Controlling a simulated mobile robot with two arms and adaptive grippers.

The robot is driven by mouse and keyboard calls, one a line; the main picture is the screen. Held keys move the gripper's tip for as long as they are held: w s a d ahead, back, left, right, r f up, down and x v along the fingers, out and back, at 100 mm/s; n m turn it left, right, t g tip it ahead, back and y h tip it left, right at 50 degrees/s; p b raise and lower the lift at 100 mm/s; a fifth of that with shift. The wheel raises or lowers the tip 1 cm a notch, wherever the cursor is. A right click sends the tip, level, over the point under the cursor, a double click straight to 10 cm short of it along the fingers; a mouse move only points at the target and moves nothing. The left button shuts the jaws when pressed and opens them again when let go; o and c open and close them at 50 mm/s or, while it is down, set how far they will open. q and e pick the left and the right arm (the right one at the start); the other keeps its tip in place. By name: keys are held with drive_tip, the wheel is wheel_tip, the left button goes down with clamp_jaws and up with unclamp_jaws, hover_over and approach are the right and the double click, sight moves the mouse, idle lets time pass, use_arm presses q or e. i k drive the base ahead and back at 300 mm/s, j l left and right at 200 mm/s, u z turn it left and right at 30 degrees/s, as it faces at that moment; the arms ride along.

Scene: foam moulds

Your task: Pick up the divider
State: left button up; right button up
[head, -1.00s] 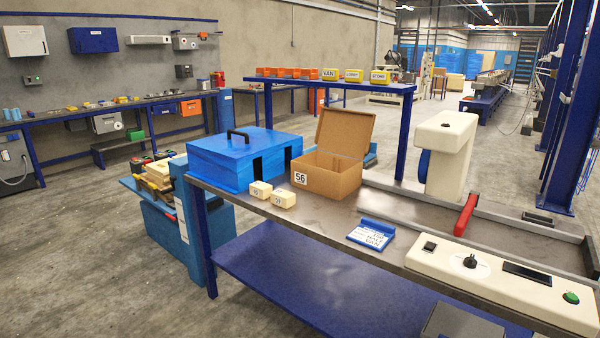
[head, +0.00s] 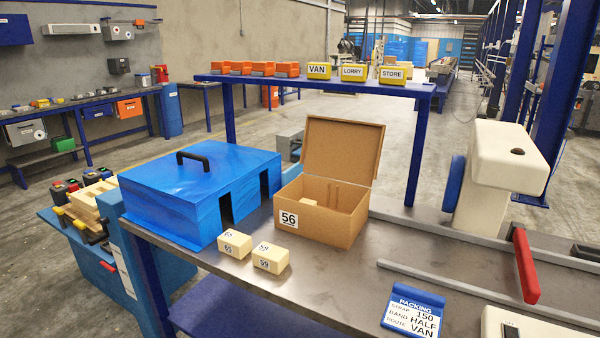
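No part is clearly recognisable as the divider. The open cardboard carton (head: 340,232), labelled 56, stands on the metal bench with its lid (head: 343,150) raised. Inside it, thin upright tan strips (head: 335,196) show at the back wall, and a small pale block (head: 311,202) shows at the left; I cannot tell whether either is the divider. The carton's floor is mostly hidden by its front wall. Two cream foam blocks, one marked 65 (head: 234,244) and one marked 59 (head: 270,258), lie in front of the carton. Neither of my grippers is in view.
A blue case (head: 180,200) with a black handle stands left of the carton. A packing card (head: 413,312) lies at the front. A cream machine (head: 500,180) and a red bar (head: 524,265) are on the right. Yellow and orange bins stand on the shelf (head: 300,81) behind.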

sight(289, 174)
drive_tip(key=i+j+z, duration=0.1)
drive_tip(key=z, duration=0.35)
drive_tip(key=i+j+z, duration=0.1)
drive_tip(key=j+z, duration=0.15)
drive_tip(key=z, duration=0.25)
drive_tip(key=j+z, duration=0.2)
drive_tip(key=z, duration=0.25)
drive_tip(key=j+z, duration=0.25)
drive_tip(key=z, duration=0.2)
drive_tip(key=i, duration=0.05)
